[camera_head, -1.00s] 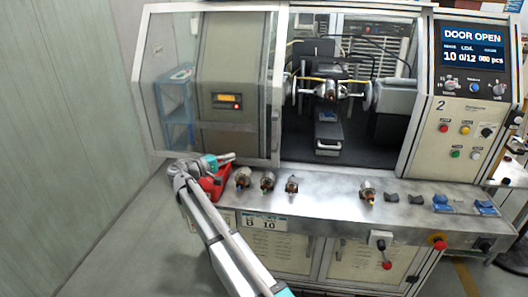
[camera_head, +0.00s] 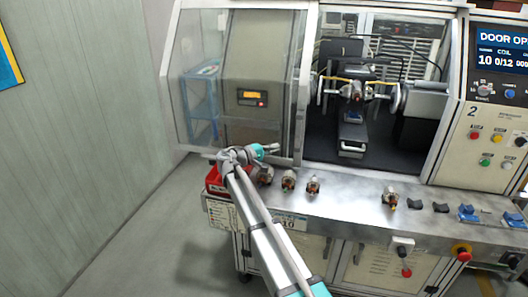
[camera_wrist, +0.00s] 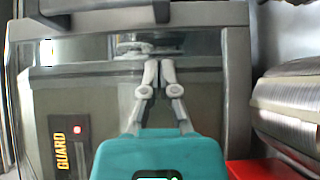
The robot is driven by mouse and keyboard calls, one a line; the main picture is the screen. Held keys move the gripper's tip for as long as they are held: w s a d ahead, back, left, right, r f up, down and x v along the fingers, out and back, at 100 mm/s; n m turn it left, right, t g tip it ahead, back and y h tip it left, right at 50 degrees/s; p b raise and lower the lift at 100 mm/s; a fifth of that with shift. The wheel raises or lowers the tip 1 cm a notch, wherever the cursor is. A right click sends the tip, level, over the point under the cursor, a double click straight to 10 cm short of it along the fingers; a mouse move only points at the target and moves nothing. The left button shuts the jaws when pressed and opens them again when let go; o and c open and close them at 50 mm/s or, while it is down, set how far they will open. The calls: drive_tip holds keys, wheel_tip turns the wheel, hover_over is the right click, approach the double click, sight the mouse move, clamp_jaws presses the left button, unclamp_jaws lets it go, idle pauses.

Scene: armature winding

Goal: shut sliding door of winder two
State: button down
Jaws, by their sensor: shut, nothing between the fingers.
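Winder two's sliding door (camera_head: 216,75) is a framed clear panel, slid to the left. The work opening beside it is uncovered, and the display (camera_head: 500,52) reads DOOR OPEN. The door's right-hand post (camera_head: 302,95) stands at the left edge of the opening. My gripper (camera_head: 277,148) is low in front of the door, left of that post. In the wrist view my gripper (camera_wrist: 159,62) is shut and empty, its fingers pointing toward a grey bar (camera_wrist: 100,20), apparently the post. Contact with the door cannot be told.
A red bin (camera_head: 213,181) sits at the bench's left end under my arm. Several armatures (camera_head: 289,180) stand along the bench front (camera_head: 350,190); a large one (camera_wrist: 290,105) is close at right in the wrist view. The winding head (camera_head: 357,90) is inside the opening.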

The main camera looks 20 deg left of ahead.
sight(287, 149)
drive_tip(key=shift+w+d, duration=0.25)
drive_tip(key=shift+d, duration=0.95)
drive_tip(key=shift+w+d, duration=0.25)
drive_tip(key=shift+d, duration=0.95)
drive_tip(key=shift+s, duration=0.15)
